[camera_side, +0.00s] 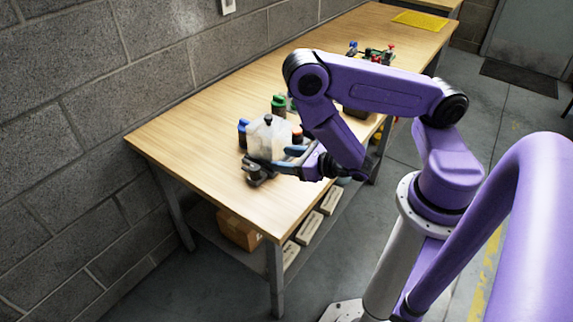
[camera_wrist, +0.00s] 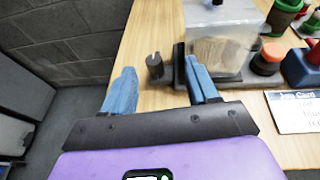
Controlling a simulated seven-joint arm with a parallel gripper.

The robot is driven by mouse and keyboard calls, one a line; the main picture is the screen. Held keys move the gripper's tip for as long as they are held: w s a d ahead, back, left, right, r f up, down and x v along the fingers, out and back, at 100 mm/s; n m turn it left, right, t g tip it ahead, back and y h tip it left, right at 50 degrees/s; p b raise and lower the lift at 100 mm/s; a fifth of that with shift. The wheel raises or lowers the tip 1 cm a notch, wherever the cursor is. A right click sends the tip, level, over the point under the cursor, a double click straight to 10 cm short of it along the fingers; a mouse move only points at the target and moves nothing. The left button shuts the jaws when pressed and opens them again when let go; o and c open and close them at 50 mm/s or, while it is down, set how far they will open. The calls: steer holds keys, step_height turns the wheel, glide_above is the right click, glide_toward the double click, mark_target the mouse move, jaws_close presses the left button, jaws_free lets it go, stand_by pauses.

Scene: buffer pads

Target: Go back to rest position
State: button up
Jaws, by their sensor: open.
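My gripper (camera_side: 281,163) is low over the near end of the wooden table (camera_side: 180,130). In the wrist view my gripper (camera_wrist: 161,84) shows two blue fingers spread wide apart, with nothing held between them. A translucent box (camera_side: 268,138) with a black knob stands just beyond the fingers; in the wrist view the translucent box (camera_wrist: 222,38) holds something tan. A small dark post (camera_wrist: 155,66) stands on the table ahead of the gap between the fingers. A dark upright plate is beside the right finger, close to the box; contact cannot be told.
A blue-capped bottle (camera_side: 243,132) and a green-capped bottle (camera_side: 279,105) stand near the box. A white printed card (camera_wrist: 303,111) lies to the right. Small coloured items (camera_side: 372,54) and a yellow mat (camera_side: 420,20) are farther along. A block wall (camera_side: 80,100) borders the table.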

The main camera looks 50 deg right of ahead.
steer(key=w+d+r+m+t+h, duration=0.1)
steer(key=d+r+m+h, duration=0.15)
steer(key=r+h, duration=0.2)
steer(key=w+d+r+m+h, duration=0.1)
steer(key=d+r+m+h, duration=0.1)
steer(key=r+m+h, duration=0.3)
steer(key=s+d+r+m+g+h, duration=0.35)
steer(key=s+r+m+g, duration=0.2)
steer(key=m, duration=0.25)
steer(key=s+a+r+m+g+y, duration=0.2)
steer(key=s+a+m+g+y, duration=0.7)
steer(key=s, duration=0.7)
steer(key=a+y, duration=0.3)
steer(key=shift+a, duration=0.35)
